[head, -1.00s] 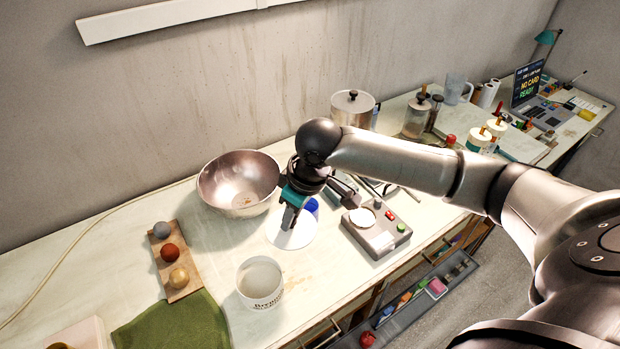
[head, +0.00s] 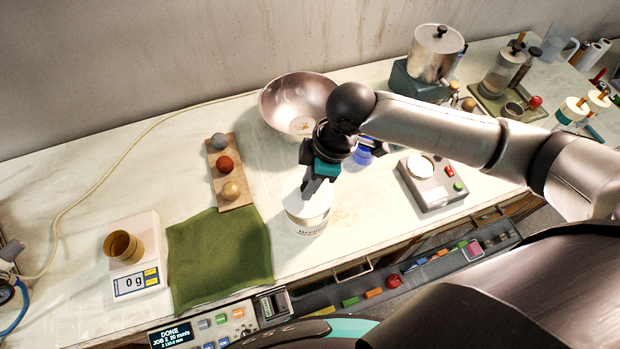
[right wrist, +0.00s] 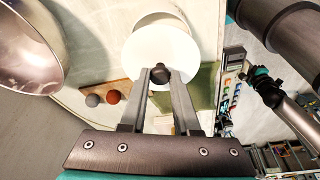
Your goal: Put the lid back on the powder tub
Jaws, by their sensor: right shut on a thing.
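My right gripper (head: 314,187) is shut on the dark knob (right wrist: 160,73) of the white lid (head: 306,205). In the right wrist view the lid (right wrist: 160,48) is a round white disc between the fingertips. The white powder tub (head: 308,228), with dark lettering, stands upright below the lid in the head view. In the right wrist view the tub's rim (right wrist: 160,17) shows past the lid's upper edge, so the two look offset there. I cannot tell whether they touch. My left gripper (right wrist: 262,84) shows small at the right of the wrist view; its jaws are unclear.
A metal bowl (head: 290,100) stands behind my right gripper. A blue-lidded jar (head: 363,156) and a grey device (head: 437,185) are to its right. A board with three balls (head: 224,165), a green cloth (head: 219,259) and a scale (head: 136,280) lie left of the tub.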

